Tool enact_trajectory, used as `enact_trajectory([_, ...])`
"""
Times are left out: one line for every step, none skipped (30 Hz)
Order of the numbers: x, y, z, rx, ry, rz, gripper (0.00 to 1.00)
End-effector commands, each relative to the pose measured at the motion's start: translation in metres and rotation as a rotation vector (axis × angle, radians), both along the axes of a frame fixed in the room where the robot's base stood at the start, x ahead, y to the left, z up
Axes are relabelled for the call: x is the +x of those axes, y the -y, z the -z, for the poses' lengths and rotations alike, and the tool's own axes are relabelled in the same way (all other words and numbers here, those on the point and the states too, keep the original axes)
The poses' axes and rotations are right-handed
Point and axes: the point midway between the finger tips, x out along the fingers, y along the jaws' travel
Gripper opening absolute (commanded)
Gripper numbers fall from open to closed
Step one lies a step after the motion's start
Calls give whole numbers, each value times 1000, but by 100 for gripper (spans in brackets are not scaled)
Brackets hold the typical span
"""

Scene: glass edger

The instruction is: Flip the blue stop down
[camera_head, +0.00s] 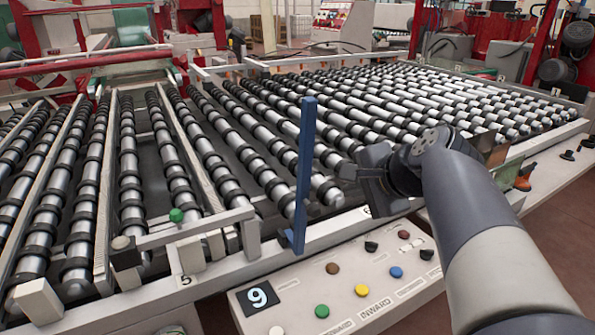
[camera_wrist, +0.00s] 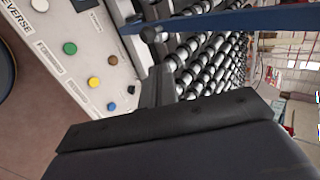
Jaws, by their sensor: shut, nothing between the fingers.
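The blue stop (camera_head: 304,170) is a narrow blue bar standing upright at the front edge of the roller conveyor in the head view. Its lower end meets a blue bracket by the front rail. In the wrist view the blue stop (camera_wrist: 225,20) crosses the top of the picture as a long bar. My gripper (camera_head: 362,176) is to the right of the stop, apart from it, above the rollers near the front rail. In the wrist view my gripper's dark body (camera_wrist: 165,135) fills the lower part. The gripper is shut and empty.
A control panel (camera_head: 345,296) with coloured buttons and a number 9 plate lies below the front rail. The roller bed (camera_head: 400,105) spreads behind the stop. Red machine frames stand at the back.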

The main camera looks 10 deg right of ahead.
Motion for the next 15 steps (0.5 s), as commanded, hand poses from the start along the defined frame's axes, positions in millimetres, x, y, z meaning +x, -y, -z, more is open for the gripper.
enact_trajectory([1,-1,1,0,-1,-1,0])
enact_trajectory([2,-1,2,1,-2,-2,0])
enact_trajectory([4,-2,4,0,-2,-2,0])
enact_trajectory([7,-3,6,0,-2,-2,0])
enact_trajectory([9,-4,9,0,-4,-4,0])
enact_trajectory([14,-5,13,0,-4,-4,0])
enact_trajectory([17,-7,16,1,-5,-4,0])
enact_trajectory([21,-8,20,0,-6,-5,0])
enact_trajectory([28,-10,26,1,-7,-5,0])
enact_trajectory([32,-12,30,1,-8,-5,0])
enact_trajectory([37,-14,34,0,-7,-6,0])
enact_trajectory([43,-15,39,0,-7,-6,0])
enact_trajectory([48,-17,43,0,-6,-5,0])
enact_trajectory([52,-18,47,0,-6,-6,0])
enact_trajectory([58,-20,53,0,-6,-5,0])
